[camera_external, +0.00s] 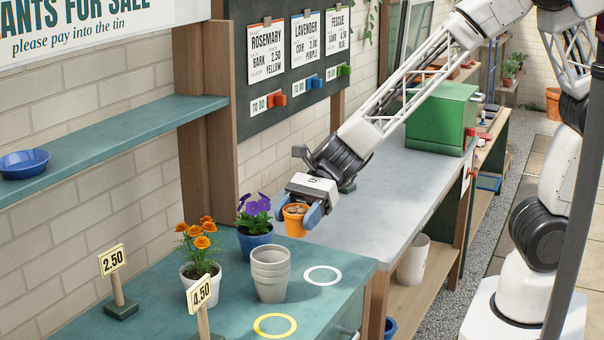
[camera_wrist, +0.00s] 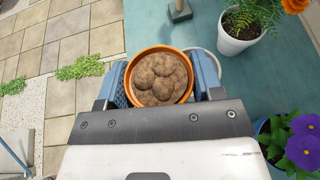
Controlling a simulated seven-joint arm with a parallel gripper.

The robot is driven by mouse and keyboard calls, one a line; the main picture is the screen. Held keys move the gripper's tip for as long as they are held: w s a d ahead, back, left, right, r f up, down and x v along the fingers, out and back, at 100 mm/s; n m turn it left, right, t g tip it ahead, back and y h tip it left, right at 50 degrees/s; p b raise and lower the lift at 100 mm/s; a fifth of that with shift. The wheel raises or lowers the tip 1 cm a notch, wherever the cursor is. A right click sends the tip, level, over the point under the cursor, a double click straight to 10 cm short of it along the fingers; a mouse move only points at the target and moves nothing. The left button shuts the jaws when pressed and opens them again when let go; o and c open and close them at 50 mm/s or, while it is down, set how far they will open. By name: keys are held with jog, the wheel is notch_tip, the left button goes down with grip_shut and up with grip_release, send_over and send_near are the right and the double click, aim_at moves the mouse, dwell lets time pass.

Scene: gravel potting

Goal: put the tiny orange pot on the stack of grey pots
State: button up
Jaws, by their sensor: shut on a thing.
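The tiny orange pot (camera_external: 295,220) is held upright between the blue fingers of my gripper (camera_external: 305,214). In the wrist view my gripper (camera_wrist: 160,88) is shut on the orange pot (camera_wrist: 133,72), and brown rounded lumps fill the pot. The stack of grey pots (camera_external: 270,279) stands upright on the teal bench, in front of and to the left of the held pot in the external view. The held pot is apart from the stack and higher than its top rim. In the wrist view a pale curved rim shows partly behind the right finger; I cannot tell whether it is the stack.
A white pot of orange flowers (camera_external: 200,288) and a blue pot of purple flowers (camera_external: 255,242) stand close to the stack. Price signs (camera_external: 111,261) (camera_external: 199,294) stand left. A white ring (camera_external: 323,267) and a yellow ring (camera_external: 275,317) lie flat on the bench.

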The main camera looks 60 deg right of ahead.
jog(key=shift+w+a+f, duration=0.15)
jog(key=shift+w+a, duration=0.75)
jog(key=shift+w, duration=0.2)
jog(key=shift+w+a+f, duration=0.15)
jog(key=shift+w+a, duration=0.75)
jog(key=shift+w, duration=0.2)
jog(key=shift+f, duration=1.75)
jog(key=shift+f, duration=0.1)
jog(key=o, duration=1)
jog(key=shift+c, duration=0.2)
jog(key=shift+d, duration=0.1)
jog(key=v, duration=1.2)
